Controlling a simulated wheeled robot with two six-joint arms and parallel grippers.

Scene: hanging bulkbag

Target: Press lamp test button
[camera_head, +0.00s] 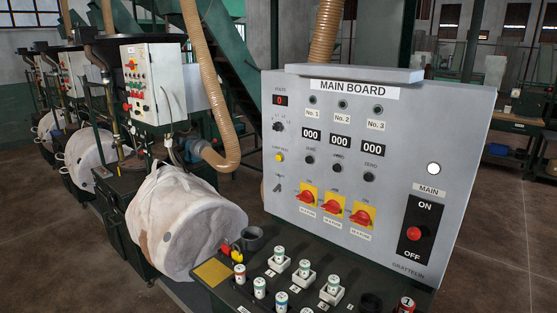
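The grey control panel headed MAIN BOARD (470,95) stands at centre right, facing me at an angle. A small yellow button (279,157) sits in its left column, below a black rotary knob (278,127) and above a small toggle switch (277,187). The button's tiny label is too small to read surely, but it looks like the lamp test button. The lamps No. 1 to No. 3 (343,104) look dark, and the displays below them read 000. Neither of my grippers is in view, and nothing covers the button.
Red-on-yellow switches (333,204) and a red MAIN knob (414,234) are on the panel. A dark ledge below holds several white-capped cylinders (305,268) and a dark cup (252,239). A white bulk bag (180,222) and a ribbed hose (212,90) are at left.

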